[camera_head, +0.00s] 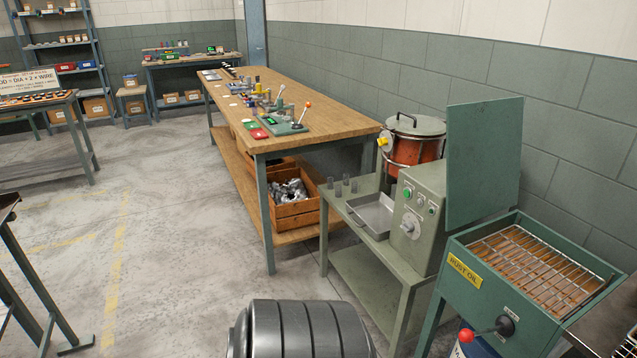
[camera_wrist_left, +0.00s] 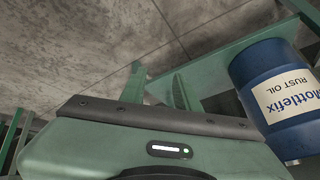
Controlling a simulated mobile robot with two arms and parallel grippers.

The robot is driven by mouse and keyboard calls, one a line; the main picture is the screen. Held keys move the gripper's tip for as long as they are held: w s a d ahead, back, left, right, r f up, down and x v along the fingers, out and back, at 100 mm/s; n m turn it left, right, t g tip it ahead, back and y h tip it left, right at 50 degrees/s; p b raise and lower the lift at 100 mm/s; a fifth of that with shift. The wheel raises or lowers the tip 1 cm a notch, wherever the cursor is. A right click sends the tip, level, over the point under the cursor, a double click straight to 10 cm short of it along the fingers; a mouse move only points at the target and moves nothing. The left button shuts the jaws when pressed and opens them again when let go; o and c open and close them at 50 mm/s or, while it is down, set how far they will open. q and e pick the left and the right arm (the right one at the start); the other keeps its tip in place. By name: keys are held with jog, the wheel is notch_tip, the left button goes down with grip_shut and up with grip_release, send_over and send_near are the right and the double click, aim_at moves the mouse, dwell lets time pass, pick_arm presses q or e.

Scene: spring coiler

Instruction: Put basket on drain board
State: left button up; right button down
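A wire basket (camera_head: 528,262) sits in the green rust oil tank (camera_head: 532,338) at the right of the head view, over orange-brown oil. A dark flat surface (camera_head: 603,328) at the bottom right corner, cut off by the frame edge, may be the drain board. In the left wrist view, my left gripper (camera_wrist_left: 158,72) shows two greenish fingers standing apart with nothing seen between them. The basket is not seen in that view. My right gripper is in neither view.
A blue rust oil drum (camera_wrist_left: 285,95) stands on a green shelf in the left wrist view. A long wooden bench (camera_head: 300,95) lies beyond.

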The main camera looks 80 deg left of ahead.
pick_arm(q)
jog(key=s+f+n+g, duration=0.1)
jog(key=s+f, duration=0.2)
jog(key=s, duration=0.6)
jog(key=s+a+f+n+g, duration=0.1)
jog(key=s+f, duration=0.3)
jog(key=s, duration=0.5)
jog(key=s+f+g, duration=0.3)
jog(key=s, duration=0.6)
jog(key=shift+a+f+n, duration=0.2)
jog(key=shift+f+n, duration=0.2)
jog(key=shift+w, duration=0.1)
